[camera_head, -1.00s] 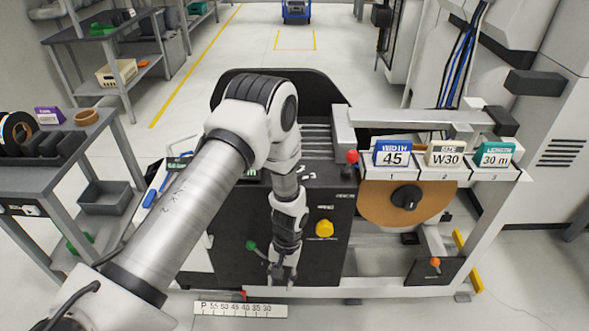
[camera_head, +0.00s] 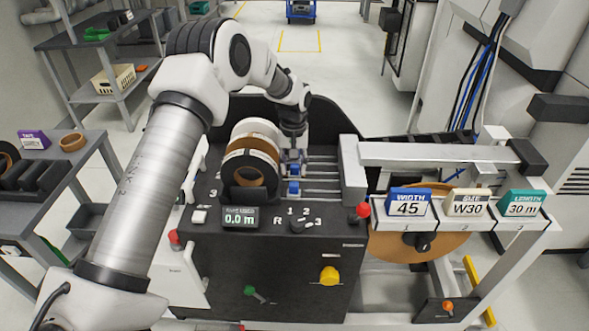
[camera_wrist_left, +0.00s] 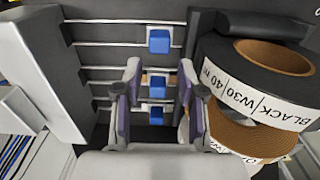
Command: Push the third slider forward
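Blue sliders sit on slotted rails on top of the black machine. The wrist view shows a slider at the top (camera_wrist_left: 159,41), one in the middle (camera_wrist_left: 157,84) and one at the bottom (camera_wrist_left: 155,114). The head view shows blue sliders (camera_head: 293,188) just below my left gripper (camera_head: 292,158), which hides part of them. In the wrist view my left gripper (camera_wrist_left: 159,75) is open, with one finger on each side of the middle slider and visible gaps to it. My right gripper is in neither view.
Tape rolls (camera_head: 250,165) stand close to my left gripper; one reads BLACK/W30/40 m in the wrist view (camera_wrist_left: 255,80). A grey block (camera_head: 353,170) bounds the rails on the right. A red-knobbed lever (camera_head: 362,211) and a display (camera_head: 240,217) are in front.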

